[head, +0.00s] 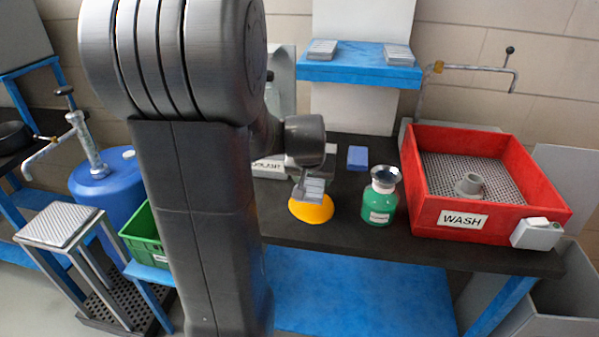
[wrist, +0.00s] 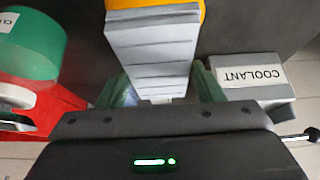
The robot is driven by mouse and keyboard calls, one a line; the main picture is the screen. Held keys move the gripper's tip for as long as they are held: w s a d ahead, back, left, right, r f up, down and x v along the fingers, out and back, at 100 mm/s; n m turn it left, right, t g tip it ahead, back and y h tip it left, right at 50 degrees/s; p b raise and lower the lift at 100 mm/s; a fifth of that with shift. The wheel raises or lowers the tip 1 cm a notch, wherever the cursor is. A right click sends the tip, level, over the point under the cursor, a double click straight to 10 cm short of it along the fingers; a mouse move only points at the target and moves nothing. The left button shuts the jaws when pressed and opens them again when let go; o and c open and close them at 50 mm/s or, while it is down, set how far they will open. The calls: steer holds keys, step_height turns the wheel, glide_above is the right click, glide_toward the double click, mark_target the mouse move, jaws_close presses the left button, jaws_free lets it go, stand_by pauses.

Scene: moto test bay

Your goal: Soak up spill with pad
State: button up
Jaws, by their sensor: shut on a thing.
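My gripper (head: 306,172) is shut on a grey ribbed pad (head: 313,188). In the wrist view the pad (wrist: 150,50) stands out between the two greenish fingers of my gripper (wrist: 160,88). The orange-yellow spill (head: 311,210) is on the dark bench top, near its front edge. The pad's lower end overlaps the spill in the head view. The spill also shows behind the pad's far end in the wrist view (wrist: 203,10). I cannot tell whether the pad touches it. The pad hides part of the spill.
A green bottle (head: 379,205) with a funnel top stands right of the spill. Beyond it is the red WASH tray (head: 520,215). A blue block (head: 357,157) lies farther back. A grey COOLANT box (wrist: 250,92) is close by. More grey pads (head: 397,53) lie on the blue shelf (head: 350,70).

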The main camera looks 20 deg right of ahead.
mark_target(312, 208)
steer(key=shift+d+f, duration=0.1)
steer(key=shift+f, duration=0.05)
steer(key=shift+f+b, duration=2.15)
steer(key=shift+f, duration=0.65)
steer(key=shift+f+b, duration=0.5)
steer(key=shift+f, duration=0.05)
stand_by(3.2)
steer(key=shift+r+p, duration=3.4)
steer(key=shift+r, duration=1.15)
